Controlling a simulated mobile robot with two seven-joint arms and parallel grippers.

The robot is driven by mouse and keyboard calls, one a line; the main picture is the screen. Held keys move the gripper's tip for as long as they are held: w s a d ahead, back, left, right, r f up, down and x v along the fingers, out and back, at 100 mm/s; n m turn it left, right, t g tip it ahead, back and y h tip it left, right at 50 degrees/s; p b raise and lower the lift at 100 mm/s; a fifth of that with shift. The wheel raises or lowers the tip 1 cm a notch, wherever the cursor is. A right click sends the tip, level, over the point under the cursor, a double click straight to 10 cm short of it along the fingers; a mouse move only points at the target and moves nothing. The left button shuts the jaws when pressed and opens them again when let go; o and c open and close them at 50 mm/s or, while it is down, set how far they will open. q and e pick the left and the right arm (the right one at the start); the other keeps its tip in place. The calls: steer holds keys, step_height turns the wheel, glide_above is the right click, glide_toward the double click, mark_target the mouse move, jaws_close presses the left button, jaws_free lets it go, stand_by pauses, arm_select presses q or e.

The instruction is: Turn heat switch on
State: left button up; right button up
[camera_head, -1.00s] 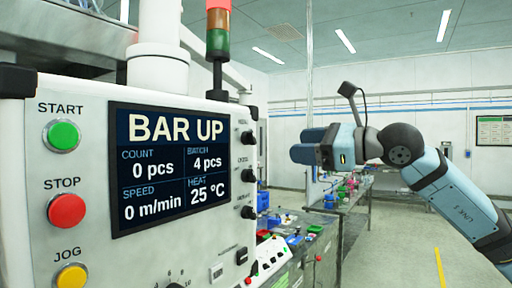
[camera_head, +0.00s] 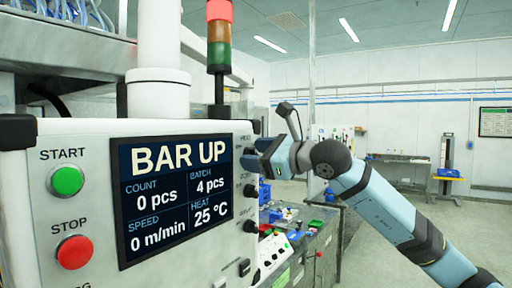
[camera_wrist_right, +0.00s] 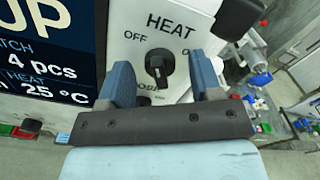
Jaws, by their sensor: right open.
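The heat switch (camera_wrist_right: 158,65) is a black rotary knob on the white control panel (camera_head: 195,275), under the label HEAT in the right wrist view. OFF is printed at its upper left; the label on its right is only partly readable. I cannot tell surely which label the knob points to. My right gripper (camera_wrist_right: 162,76) is open, its two blue fingers on either side of the knob in that view, with no clear contact. In the head view my right gripper (camera_head: 258,155) is at the panel's right edge and partly covers the knob area. My left gripper is not in view.
The screen (camera_head: 178,200) reads BAR UP and HEAT 25 °C. A green START button (camera_head: 67,181) and red STOP button (camera_head: 74,252) are at the left. More black knobs (camera_head: 250,226) sit below the gripper. A signal tower (camera_head: 219,40) stands above.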

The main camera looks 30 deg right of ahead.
steer(key=shift+w, duration=0.1)
steer(key=c, duration=0.9)
steer(key=shift+a+f+m+b, duration=0.1)
steer(key=shift+f+m+b, duration=0.1)
steer(key=shift+m+b, duration=0.8)
steer(key=m+b, duration=0.2)
steer(key=b, duration=0.1)
steer(key=m+b, duration=0.2)
steer(key=m, duration=0.1)
steer(key=shift+m, duration=0.3)
steer(key=m+b, duration=0.1)
steer(key=m, duration=0.3)
steer(key=shift+r, duration=0.15)
steer(key=shift+b, duration=0.3)
steer(key=o, duration=0.9)
